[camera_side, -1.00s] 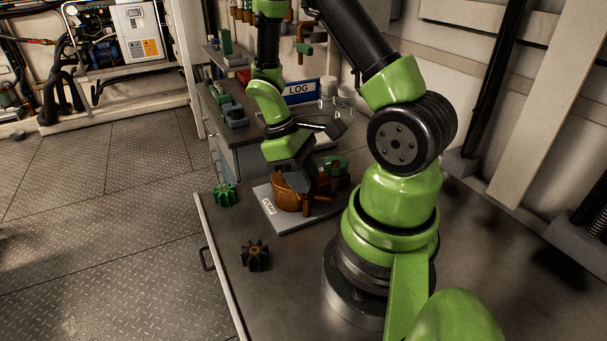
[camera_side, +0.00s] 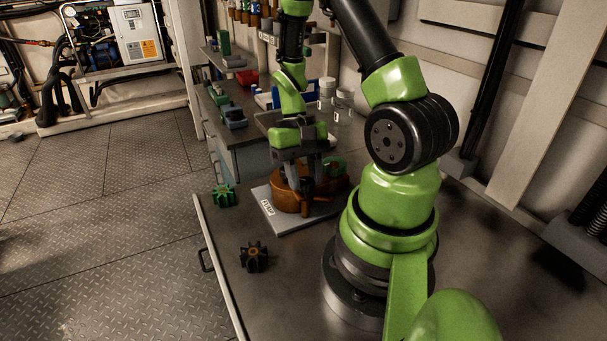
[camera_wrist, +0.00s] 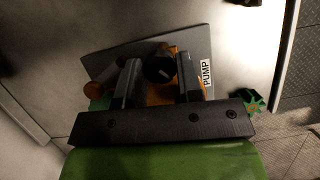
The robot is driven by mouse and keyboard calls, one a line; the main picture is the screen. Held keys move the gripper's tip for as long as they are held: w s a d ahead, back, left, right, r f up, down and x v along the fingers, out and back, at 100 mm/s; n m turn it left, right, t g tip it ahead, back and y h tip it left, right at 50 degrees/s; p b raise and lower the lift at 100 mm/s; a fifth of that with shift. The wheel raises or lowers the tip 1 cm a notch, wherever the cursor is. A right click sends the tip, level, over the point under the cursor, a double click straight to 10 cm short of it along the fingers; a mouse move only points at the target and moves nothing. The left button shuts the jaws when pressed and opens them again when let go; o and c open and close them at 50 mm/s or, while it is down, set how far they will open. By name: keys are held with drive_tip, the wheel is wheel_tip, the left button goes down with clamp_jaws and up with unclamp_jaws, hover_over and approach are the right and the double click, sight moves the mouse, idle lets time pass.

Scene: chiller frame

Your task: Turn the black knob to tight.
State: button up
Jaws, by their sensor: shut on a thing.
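The black knob (camera_wrist: 158,70) sits on top of the orange-brown pump (camera_side: 290,193). My gripper (camera_wrist: 160,62) points down over the pump and is shut on the knob, one finger on each side of it in the wrist view. In the side view my gripper (camera_side: 306,178) stands upright above the pump body, and its fingers hide most of the knob. The pump rests on a grey plate (camera_side: 283,223) with a white PUMP label (camera_side: 267,208), which also shows in the wrist view (camera_wrist: 206,73). I cannot read any tightness mark.
A green handwheel-like part (camera_side: 334,167) is at the pump's right rear. A loose green star-shaped wheel (camera_side: 223,196) and a black one (camera_side: 254,256) lie on the bench near its left edge. Clear jars (camera_side: 343,104) stand behind.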

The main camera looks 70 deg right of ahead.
drive_tip(key=shift+m+t, duration=0.3)
drive_tip(key=shift+m, duration=0.6)
drive_tip(key=o, duration=0.9)
drive_tip(key=v, duration=1)
drive_tip(key=shift+s+d, duration=0.15)
